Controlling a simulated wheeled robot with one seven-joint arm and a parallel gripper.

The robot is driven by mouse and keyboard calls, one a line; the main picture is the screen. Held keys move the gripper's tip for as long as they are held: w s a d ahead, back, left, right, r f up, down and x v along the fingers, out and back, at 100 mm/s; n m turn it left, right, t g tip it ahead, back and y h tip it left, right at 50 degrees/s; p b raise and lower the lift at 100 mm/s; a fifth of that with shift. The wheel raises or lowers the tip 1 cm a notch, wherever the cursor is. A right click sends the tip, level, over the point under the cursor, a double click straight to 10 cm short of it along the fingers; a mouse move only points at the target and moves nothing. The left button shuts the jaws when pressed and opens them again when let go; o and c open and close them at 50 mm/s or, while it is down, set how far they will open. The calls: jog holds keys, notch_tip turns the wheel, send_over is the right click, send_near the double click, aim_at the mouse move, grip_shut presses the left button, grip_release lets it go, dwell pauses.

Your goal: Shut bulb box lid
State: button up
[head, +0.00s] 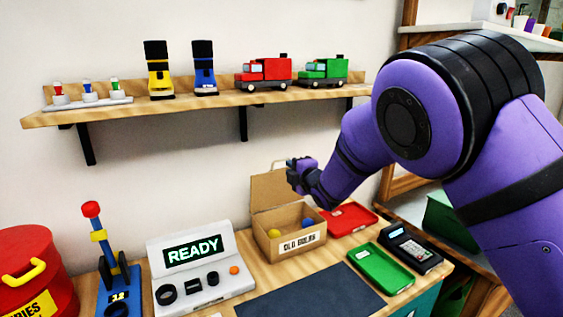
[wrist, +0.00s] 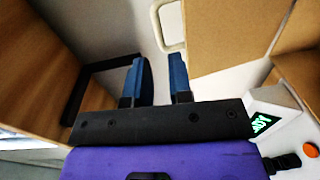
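The cardboard bulb box (head: 268,247), labelled "OLD BULBS", stands on the counter with a yellow ball-like bulb (head: 274,233) and a blue one (head: 307,223) visible inside. Its lid (head: 272,188) stands raised at the back of the box. My gripper (head: 291,163) is at the upper right of the lid; the head view does not show whether they touch. In the wrist view, the two blue fingers (wrist: 158,80) are apart with nothing between them. Brown cardboard (wrist: 225,35) lies to their right, and a pale loop (wrist: 168,25) shows beyond the fingertips.
A red tray (head: 350,218), a green tray (head: 381,270) and a card terminal (head: 410,248) lie right of the box. A "READY" console (head: 196,265) stands to its left. A dark mat (head: 310,295) is in front. A wooden shelf (head: 215,98) with toys hangs above.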

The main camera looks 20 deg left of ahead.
aim_at(281, 160)
jog(key=x, duration=0.8)
grip_shut()
